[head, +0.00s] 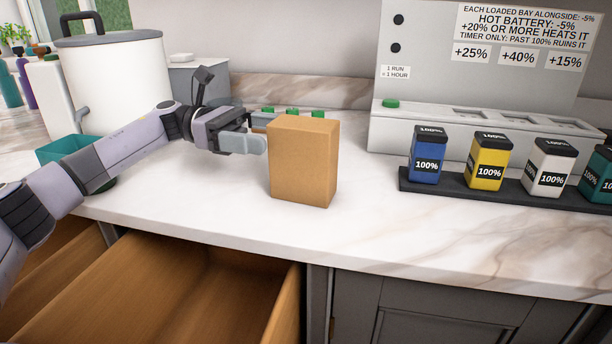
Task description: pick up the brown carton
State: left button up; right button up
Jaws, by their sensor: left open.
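The brown carton (302,162) stands upright on the marble counter in the middle of the head view. My left arm comes in from the left, and my left gripper (262,134) is open at the carton's upper left side. One finger shows in front beside the carton's left edge; the other is farther back and partly hidden behind the carton. I cannot tell whether either finger touches it. My right gripper is not in view.
A charging unit (470,136) with a sign stands at the back right. Several batteries, including a blue one (427,156), stand on a dark tray (403,182). A white pot (112,85) and teal container (58,150) are left. An open drawer (170,285) lies below the counter (230,215).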

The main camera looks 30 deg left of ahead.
aim_at(335, 158)
pick_arm(q)
notch_tip(335, 158, down, 3)
jog(key=shift+r+b, duration=0.15)
jog(key=shift+b, duration=0.7)
jog(key=shift+w+d+p, duration=0.15)
jog(key=shift+w+d, duration=0.05)
jog(key=shift+d, duration=1)
jog(key=shift+w+d+p, duration=0.1)
jog(key=shift+w+d, duration=0.05)
jog(key=shift+d, duration=1)
jog(key=shift+w+d+p, duration=0.15)
jog(key=shift+w+d, duration=0.05)
jog(key=shift+d, duration=1)
jog(key=c, duration=1)
